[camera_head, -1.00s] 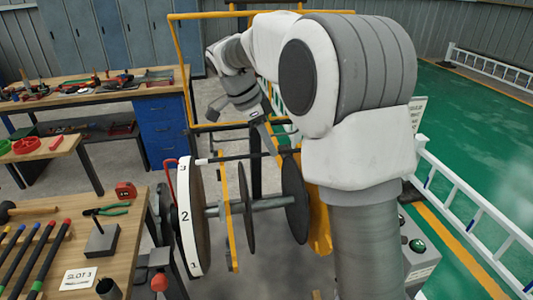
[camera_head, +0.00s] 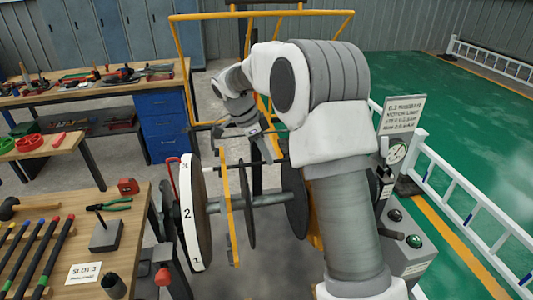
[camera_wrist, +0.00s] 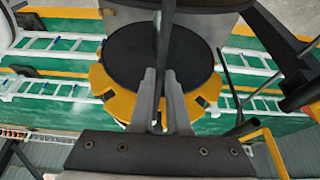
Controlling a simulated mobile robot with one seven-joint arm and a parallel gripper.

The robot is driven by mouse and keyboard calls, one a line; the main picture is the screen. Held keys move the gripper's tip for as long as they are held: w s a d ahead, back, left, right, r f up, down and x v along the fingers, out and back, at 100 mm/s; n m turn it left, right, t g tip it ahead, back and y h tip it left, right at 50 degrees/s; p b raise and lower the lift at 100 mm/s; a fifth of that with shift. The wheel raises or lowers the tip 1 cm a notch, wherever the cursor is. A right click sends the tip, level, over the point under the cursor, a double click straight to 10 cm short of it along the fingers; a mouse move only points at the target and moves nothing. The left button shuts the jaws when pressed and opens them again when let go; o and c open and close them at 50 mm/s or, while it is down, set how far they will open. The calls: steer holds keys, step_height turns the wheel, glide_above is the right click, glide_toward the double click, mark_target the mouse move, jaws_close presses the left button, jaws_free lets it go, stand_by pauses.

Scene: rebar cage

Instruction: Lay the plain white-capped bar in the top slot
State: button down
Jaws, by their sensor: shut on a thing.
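My gripper (camera_head: 266,152) is above and behind the cage wheel's axle, between the left plates and the right dark disc (camera_head: 296,203). In the wrist view its fingers (camera_wrist: 160,78) are closed on a thin dark bar (camera_wrist: 166,30), which runs up the picture away from them. Whether the bar touches any slot cannot be told.
A workbench (camera_head: 120,240) at lower left holds several colour-capped bars (camera_head: 50,255), a SLOT 3 card (camera_head: 83,271) and pliers (camera_head: 110,205). A red hook (camera_head: 172,172) stands beside the numbered disc. Yellow frame tubes (camera_head: 180,45) rise behind. A control box (camera_head: 405,240) stands right.

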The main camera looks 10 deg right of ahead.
steer(key=shift+f, duration=0.1)
steer(key=c, duration=0.9)
jaws_free()
steer(key=v, duration=1.1)
steer(key=s+d+r+n+t+y, duration=0.1)
steer(key=s+r+n, duration=0.3)
steer(key=s+r, duration=0.25)
steer(key=s+d+f+n+t+y, duration=0.1)
steer(key=s+f+n+t, duration=0.1)
steer(key=s+n, duration=0.5)
steer(key=s+d+f+n+t+y, duration=0.2)
steer(key=s+f+n, duration=0.2)
steer(key=s, duration=1.5)
steer(key=n, duration=0.3)
steer(key=shift+f+t+b, duration=0.25)
steer(key=shift+t+b, duration=0.05)
